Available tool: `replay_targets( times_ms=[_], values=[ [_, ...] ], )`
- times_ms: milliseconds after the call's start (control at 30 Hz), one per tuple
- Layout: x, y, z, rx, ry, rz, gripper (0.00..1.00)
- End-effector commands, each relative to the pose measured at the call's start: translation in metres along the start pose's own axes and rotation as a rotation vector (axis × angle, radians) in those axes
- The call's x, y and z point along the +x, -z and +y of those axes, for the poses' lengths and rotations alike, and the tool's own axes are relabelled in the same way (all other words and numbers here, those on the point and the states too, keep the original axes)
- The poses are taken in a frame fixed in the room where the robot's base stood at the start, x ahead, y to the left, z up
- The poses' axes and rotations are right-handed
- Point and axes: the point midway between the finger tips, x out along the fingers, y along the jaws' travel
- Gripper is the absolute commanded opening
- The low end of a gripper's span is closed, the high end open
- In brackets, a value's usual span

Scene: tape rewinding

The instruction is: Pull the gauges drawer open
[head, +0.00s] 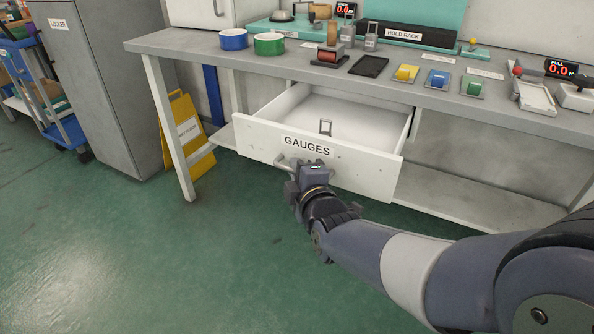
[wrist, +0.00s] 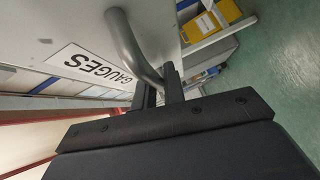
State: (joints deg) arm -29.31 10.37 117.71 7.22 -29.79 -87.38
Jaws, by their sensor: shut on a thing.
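The white gauges drawer (head: 370,173) hangs under the workbench and stands well open, with its inside showing. A small grey metal item (head: 325,128) stands inside it. The drawer's front carries a GAUGES label and a grey bar handle (head: 283,160). My gripper (head: 303,168) is at the handle, just below the label, and is shut on it. In the wrist view the curved handle (wrist: 128,45) runs down between the dark fingers (wrist: 160,88). Part of the handle is hidden behind my gripper in the head view.
A yellow floor sign (head: 185,130) and a grey locker (head: 105,80) stand at left. The green floor in front is clear.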

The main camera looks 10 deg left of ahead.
Motion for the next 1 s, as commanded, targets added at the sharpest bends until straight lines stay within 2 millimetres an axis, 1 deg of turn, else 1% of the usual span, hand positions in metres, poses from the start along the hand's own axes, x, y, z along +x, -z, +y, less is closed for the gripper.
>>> replay_targets(
  times_ms=[200, 233, 333, 533, 633, 767, 1000],
  values=[
    [0.0, 0.0, -0.001, 0.0, 0.003, 0.0, 0.0],
    [0.0, 0.0, -0.001, 0.0, 0.003, 0.0, 0.12],
    [0.0, 0.0, -0.001, 0.0, 0.003, 0.0, 0.2],
    [0.0, 0.0, 0.0, 0.0, 0.001, 0.0, 0.2],
    [-0.003, 0.0, 0.0, 0.0, 0.001, 0.0, 0.2],
    [-0.017, 0.0, 0.002, 0.001, 0.0, 0.0, 0.2],
    [-0.062, 0.001, 0.003, 0.001, 0.0, 0.001, 0.2]
  ],
)
